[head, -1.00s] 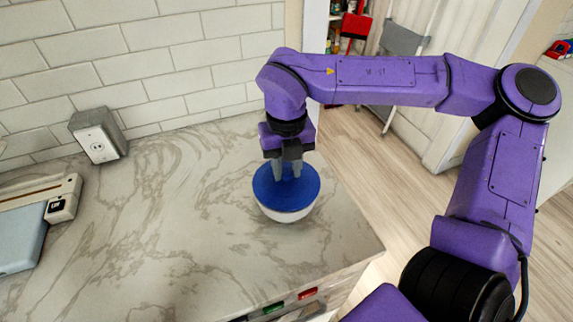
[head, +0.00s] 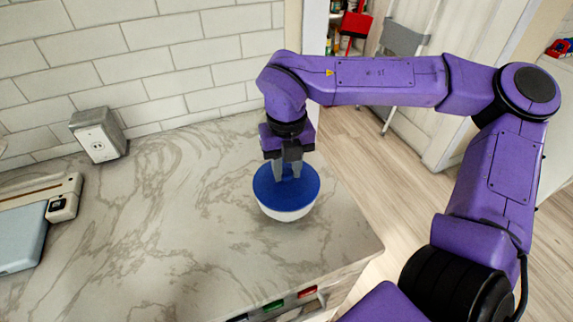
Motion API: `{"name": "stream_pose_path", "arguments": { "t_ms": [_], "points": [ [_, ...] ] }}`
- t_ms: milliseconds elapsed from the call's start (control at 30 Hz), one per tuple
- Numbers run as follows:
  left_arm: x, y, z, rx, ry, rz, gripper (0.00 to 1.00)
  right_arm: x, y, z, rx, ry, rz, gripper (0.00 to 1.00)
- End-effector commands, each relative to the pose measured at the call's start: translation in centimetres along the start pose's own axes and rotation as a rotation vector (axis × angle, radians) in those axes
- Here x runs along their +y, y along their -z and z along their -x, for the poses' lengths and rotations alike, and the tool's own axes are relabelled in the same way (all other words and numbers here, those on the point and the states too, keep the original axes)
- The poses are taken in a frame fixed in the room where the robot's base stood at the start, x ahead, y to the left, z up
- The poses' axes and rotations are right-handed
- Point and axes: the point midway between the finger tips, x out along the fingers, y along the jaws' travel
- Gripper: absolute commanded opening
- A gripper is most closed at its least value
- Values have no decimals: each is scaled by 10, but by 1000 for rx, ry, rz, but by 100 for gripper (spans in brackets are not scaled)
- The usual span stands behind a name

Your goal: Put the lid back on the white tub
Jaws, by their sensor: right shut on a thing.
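The white tub (head: 287,214) stands upright on the marble-patterned counter, near its right end. The blue round lid (head: 304,190) lies over the tub's top and looks level. Only a white band of the tub shows below it. I cannot tell whether the lid is fully seated. My right gripper (head: 287,176) points down from above, shut on the middle of the lid, and its fingertips meet the lid's top. My left gripper is not in view.
The counter (head: 190,230) is clear left of the tub. A grey outlet box (head: 98,135) stands by the tiled wall. A pale blue and cream appliance (head: 30,225) sits at far left. The counter's right edge is close to the tub.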

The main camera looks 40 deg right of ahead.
Motion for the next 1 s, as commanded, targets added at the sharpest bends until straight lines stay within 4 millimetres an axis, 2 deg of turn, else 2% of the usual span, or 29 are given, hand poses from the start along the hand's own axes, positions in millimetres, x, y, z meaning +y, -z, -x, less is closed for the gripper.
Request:
{"name": "stream_pose_path", "arguments": {
  "t_ms": [167, 200, 300, 500, 567, 600, 867, 1000],
  "points": [
    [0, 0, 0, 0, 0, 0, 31, 0, 0, 0, 0, 0, 0, 0],
    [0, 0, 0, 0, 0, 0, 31, 0, 0, 0, 0, 0, 0, 34],
    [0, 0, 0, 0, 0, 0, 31, 0, 0, 0, 0, 0, 0, 60],
    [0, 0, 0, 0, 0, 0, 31, 0, 0, 0, 0, 0, 0, 60],
    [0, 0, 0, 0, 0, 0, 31, 0, 0, 0, 0, 0, 0, 80],
    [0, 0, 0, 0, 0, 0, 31, 0, 0, 0, 0, 0, 0, 86],
    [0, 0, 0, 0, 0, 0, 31, 0, 0, 0, 0, 0, 0, 86],
    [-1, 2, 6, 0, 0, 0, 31, 0, 0, 7, -1, 0, 0, 86]
  ]
}}
